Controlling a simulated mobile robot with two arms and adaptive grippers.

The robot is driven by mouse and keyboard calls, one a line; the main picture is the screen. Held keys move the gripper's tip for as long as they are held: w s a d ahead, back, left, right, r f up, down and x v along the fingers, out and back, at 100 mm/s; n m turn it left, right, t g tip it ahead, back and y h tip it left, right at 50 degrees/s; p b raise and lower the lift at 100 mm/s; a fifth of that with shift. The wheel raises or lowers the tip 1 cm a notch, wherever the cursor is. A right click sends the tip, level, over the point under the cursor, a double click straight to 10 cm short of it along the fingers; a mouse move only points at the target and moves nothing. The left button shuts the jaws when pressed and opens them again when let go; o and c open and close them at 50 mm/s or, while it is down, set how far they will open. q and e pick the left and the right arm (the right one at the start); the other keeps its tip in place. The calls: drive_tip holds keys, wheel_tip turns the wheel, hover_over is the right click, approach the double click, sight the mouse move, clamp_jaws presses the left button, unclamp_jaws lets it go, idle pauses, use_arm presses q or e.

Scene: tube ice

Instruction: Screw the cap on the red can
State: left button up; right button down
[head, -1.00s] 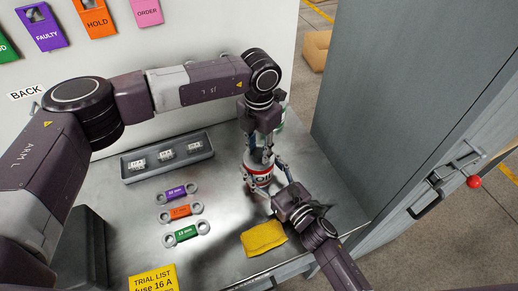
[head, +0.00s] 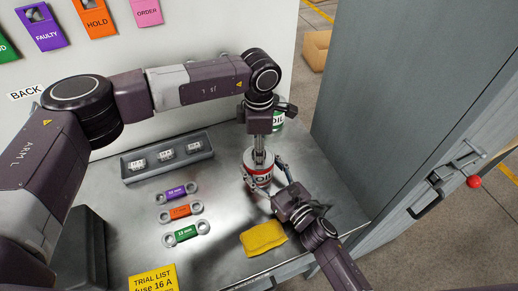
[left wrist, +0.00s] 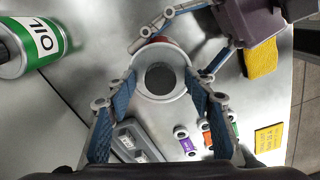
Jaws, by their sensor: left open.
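The red can (head: 257,167), with a white top, stands upright on the metal worktop; the left wrist view shows its round top (left wrist: 163,57) from above. A dark grey disc (left wrist: 161,78) sits at its centre; I cannot tell surely whether it is the cap or an opening. My left gripper (head: 260,151) points straight down over the can, its fingers open and apart on both sides of the disc in the left wrist view (left wrist: 161,82). My right gripper (head: 268,178) comes from the lower right, its fingers closed around the can's sides.
A green and white oil can (head: 278,118) stands behind my left wrist. A grey tray (head: 128,170) holds small parts. Several coloured fuses, including a purple one (head: 176,193), lie left of the can. A yellow cloth (head: 263,238) lies in front. A grey cabinet door (head: 400,100) bounds the right.

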use_arm(q)
wheel_tip(320, 180, up, 12)
idle(0.6)
use_arm(e)
drive_tip(key=c, duration=0.5)
unclamp_jaws()
drive_tip(key=v, duration=1.2)
